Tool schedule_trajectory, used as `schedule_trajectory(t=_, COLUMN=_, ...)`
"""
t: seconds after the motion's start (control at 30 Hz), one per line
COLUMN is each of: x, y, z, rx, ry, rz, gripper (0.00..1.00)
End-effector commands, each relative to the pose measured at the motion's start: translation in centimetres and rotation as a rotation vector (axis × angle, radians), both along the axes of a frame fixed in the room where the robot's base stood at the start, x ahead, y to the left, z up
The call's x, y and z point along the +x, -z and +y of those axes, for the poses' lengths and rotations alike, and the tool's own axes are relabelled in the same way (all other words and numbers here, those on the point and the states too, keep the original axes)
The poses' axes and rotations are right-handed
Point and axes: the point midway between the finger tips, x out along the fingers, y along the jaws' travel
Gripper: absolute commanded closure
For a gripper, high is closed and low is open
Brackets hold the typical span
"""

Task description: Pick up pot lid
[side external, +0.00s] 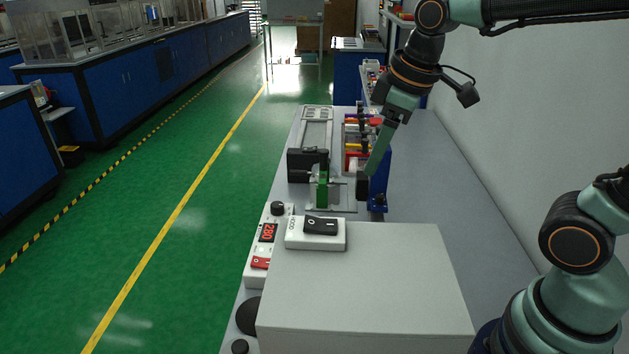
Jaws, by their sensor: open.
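I cannot make out a pot lid for certain. A dark round disc (249,315) lies at the left edge of the bench, partly hidden behind the pale box; I cannot tell whether it is the lid. My gripper (364,180) points down from the arm at the far part of the bench. It is open, but its fingers are small and hard to separate here. It is beside a blue upright part (379,180) and to the right of a small fixture with a green block (322,192). I see nothing held in it.
Coloured parts in a rack (354,140) stand behind the fixture. The bench's right side (450,180) is clear.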

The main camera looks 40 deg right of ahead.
Motion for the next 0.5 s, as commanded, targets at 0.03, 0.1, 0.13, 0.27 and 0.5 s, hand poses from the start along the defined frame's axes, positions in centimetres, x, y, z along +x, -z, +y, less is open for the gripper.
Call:
schedule_trajectory(t=0.03, x=1.0, y=0.1, z=0.6, rx=-0.026, ry=-0.091, rz=0.037, gripper=0.35)
schedule_trajectory(t=0.1, x=2.2, y=0.2, z=1.5, rx=-0.059, ry=-0.226, rz=0.084, gripper=0.35)
schedule_trajectory(t=0.13, x=2.7, y=0.3, z=1.8, rx=-0.072, ry=-0.284, rz=0.105, gripper=0.35)
schedule_trajectory(t=0.27, x=4.8, y=1.1, z=3.4, rx=-0.116, ry=-0.524, rz=0.182, gripper=0.35)
schedule_trajectory(t=0.5, x=7.0, y=2.4, z=5.2, rx=-0.150, ry=-0.809, rz=0.268, gripper=0.35)
